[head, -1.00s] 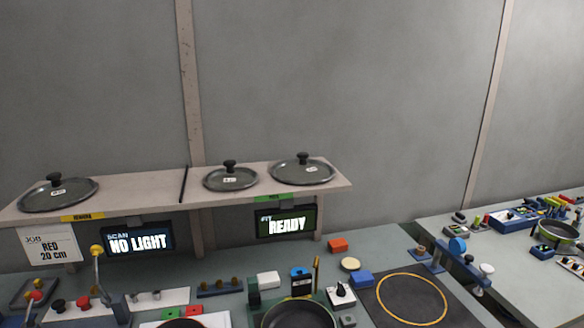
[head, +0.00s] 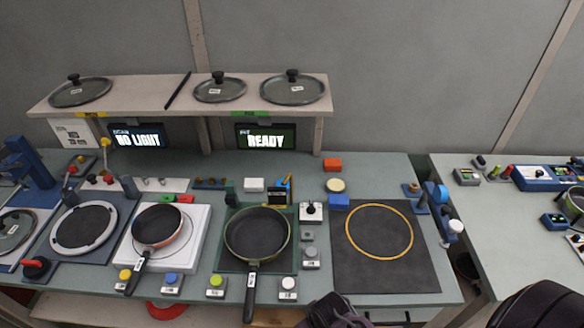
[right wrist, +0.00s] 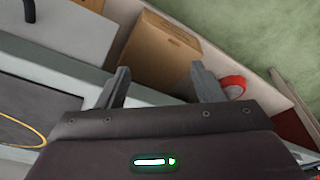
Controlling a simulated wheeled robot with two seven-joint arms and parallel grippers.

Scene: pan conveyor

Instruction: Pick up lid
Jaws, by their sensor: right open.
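Three lids with black knobs lie on the shelf in the head view: a left lid (head: 80,93), a middle lid (head: 220,91) and a right lid (head: 292,90). Another lid (head: 14,230) shows on the bench at the far left edge. My right gripper shows in the right wrist view (right wrist: 160,88), open, with nothing between its fingers. It is over the bench's front edge, well away from the shelf lids. In the head view my right arm is dark at the lower right. My left gripper is not in view.
A red pan (head: 158,226) and a green pan (head: 257,233) sit on the bench. A dark mat (head: 385,275) with a yellow ring is bare. A cardboard box (right wrist: 158,50) lies below.

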